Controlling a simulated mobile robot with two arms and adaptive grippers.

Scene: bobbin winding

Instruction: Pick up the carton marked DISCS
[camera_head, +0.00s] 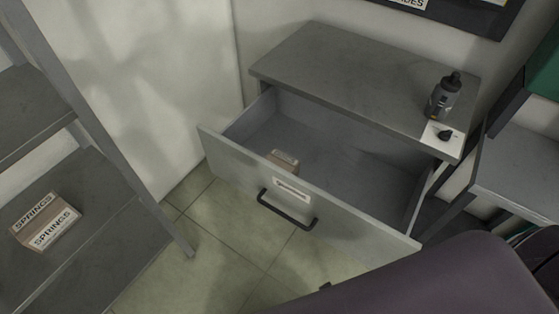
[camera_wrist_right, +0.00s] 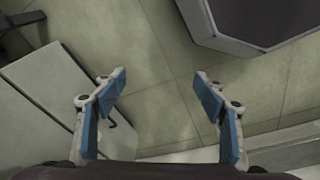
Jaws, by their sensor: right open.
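No readable DISCS marking shows in either view. A small brown carton (camera_head: 284,158) lies inside the open drawer (camera_head: 340,170), close behind its front panel. The panel hides its lower part, and I cannot read its label. Another carton (camera_head: 47,222), marked SPRINGS, sits on the shelf at the left. My right gripper (camera_wrist_right: 160,92) is open and empty in the right wrist view, its blue-padded fingers wide apart over the tiled floor. It is away from both cartons. My left gripper is in neither view.
The drawer's front has a dark handle (camera_head: 288,211) and a label. On the cabinet top (camera_head: 350,75) stand a dark bottle (camera_head: 444,97) and a small black object (camera_head: 445,135) on white paper. A metal shelf upright (camera_head: 120,150) stands left of the drawer, with tiled floor between.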

